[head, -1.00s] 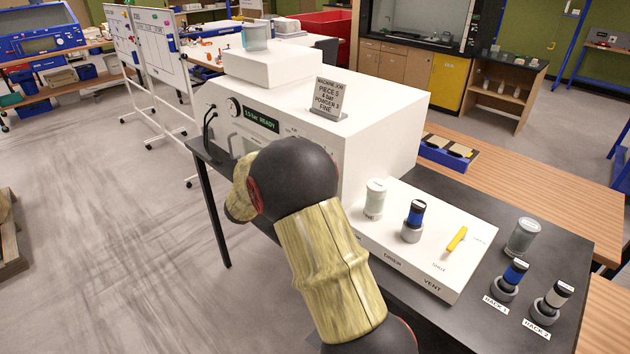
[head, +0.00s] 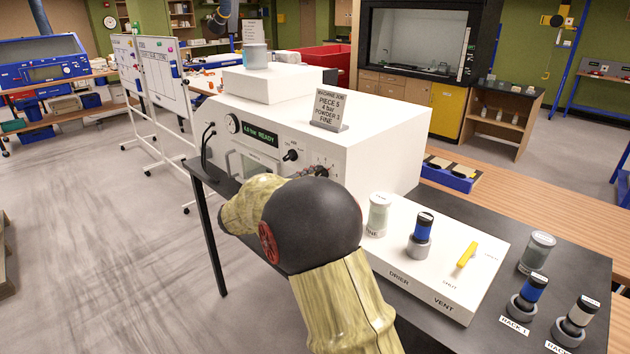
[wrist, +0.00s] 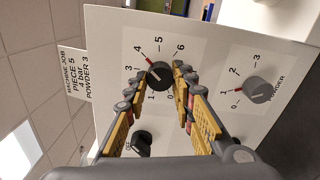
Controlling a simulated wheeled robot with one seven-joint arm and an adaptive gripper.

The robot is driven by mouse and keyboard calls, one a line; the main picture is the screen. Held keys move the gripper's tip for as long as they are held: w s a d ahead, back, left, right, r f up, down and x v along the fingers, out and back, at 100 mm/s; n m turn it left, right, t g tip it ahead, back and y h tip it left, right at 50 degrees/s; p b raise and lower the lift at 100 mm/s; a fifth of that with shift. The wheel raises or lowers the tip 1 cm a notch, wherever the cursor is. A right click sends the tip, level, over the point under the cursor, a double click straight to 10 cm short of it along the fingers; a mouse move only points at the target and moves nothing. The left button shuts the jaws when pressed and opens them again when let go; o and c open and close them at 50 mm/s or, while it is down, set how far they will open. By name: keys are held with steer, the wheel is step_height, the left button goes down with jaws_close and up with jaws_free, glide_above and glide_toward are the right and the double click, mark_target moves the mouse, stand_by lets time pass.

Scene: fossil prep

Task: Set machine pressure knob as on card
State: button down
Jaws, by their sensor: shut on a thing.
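The pressure knob (wrist: 159,75) is black with a red pointer, on a dial marked 0 to 6. In the wrist view my gripper (wrist: 160,76) has one finger on each side of it and is shut on it. The pointer aims at about 4. The card (head: 328,108) stands on the white machine (head: 375,130) and reads piece 5, 4 bar, powder 3, fine. The green display (head: 260,134) reads 4.0 bar READY. In the head view my arm hides most of the gripper and the lower machine front.
The powder knob (wrist: 258,90) sits right of the pressure dial, its pointer near 1. Another black knob (wrist: 142,143) by an OFF mark is close below the fingers. A white drier panel (head: 440,255) with jars and a yellow lever (head: 467,254) stands right of my arm.

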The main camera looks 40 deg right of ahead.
steer(key=shift+f, duration=0.1)
steer(key=c, duration=1.5)
jaws_free()
steer(key=a, duration=0.8)
steer(key=s+a, duration=0.1)
steer(key=a, duration=0.3)
